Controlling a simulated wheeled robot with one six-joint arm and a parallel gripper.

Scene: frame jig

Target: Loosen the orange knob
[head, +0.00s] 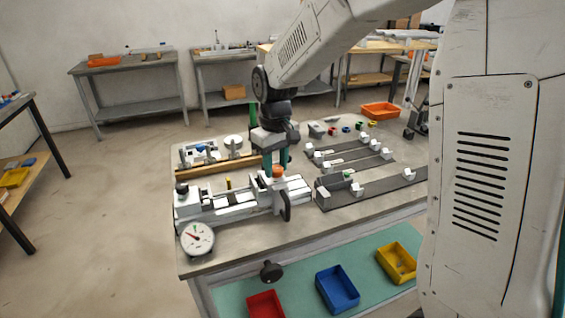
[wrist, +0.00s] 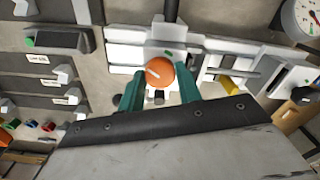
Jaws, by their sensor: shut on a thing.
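The orange knob (wrist: 160,72) sits between my gripper's two green fingers in the wrist view, with a white mark on its top. It also shows in the head view (head: 278,171), just below my gripper (head: 275,162), on the white clamp fixture (head: 240,204) on the table. My gripper, also in the wrist view (wrist: 160,88), points down and is shut on the knob, a finger on each side. The knob's lower part and stem are hidden.
A round dial gauge (head: 197,238) stands at the table's front left corner. Dark rails with white blocks (head: 372,187) lie to the right. Red, blue and yellow bins (head: 338,289) sit on the lower shelf.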

